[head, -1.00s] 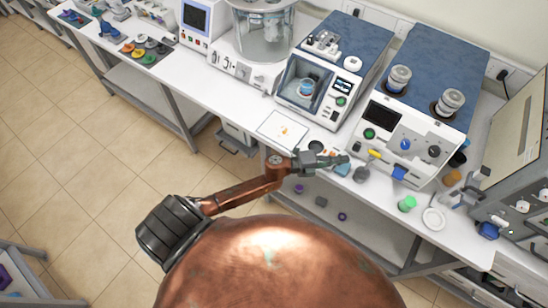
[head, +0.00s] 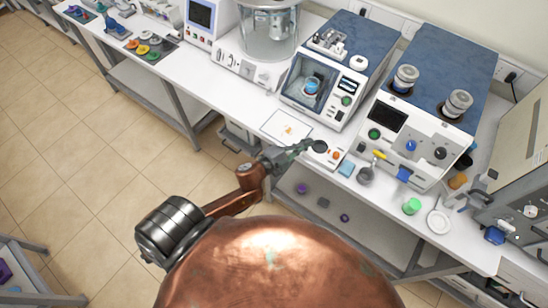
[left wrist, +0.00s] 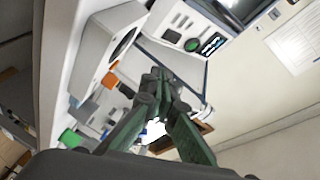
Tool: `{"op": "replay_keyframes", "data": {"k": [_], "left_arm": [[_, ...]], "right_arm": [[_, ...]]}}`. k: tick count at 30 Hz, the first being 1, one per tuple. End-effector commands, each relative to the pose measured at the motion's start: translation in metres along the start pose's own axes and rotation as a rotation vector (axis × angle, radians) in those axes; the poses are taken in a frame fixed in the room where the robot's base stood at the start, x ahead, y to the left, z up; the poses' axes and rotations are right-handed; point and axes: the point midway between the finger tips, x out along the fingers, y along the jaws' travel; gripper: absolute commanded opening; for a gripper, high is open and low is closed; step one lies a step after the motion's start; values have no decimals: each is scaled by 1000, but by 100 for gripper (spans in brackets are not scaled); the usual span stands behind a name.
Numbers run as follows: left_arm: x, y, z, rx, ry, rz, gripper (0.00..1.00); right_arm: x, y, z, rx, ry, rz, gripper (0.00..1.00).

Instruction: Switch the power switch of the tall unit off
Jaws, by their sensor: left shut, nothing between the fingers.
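A wider unit with a dark screen (head: 388,118) stands to the right. I cannot tell which unit is the tall one, and no power switch is clearly readable. My right gripper is out of view.
A white sheet (head: 287,127) lies on the bench left of the gripper. A grey cabinet (head: 520,165) stands far right.

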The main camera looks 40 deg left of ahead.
Motion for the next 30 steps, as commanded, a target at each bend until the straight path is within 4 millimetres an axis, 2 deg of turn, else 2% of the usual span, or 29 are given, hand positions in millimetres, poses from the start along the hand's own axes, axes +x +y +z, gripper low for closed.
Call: {"op": "replay_keyframes", "data": {"k": [7,14,18,24,30], "left_arm": [[-21,2,42,-190,-212,-2,0],[-47,15,74,-351,-387,18,0],[-64,29,89,-441,-480,39,0],[-77,59,109,-514,-565,78,0],[-78,81,121,-534,-589,102,0]], "right_arm": [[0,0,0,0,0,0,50],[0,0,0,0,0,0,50],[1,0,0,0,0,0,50],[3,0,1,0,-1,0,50],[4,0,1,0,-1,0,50]]}}
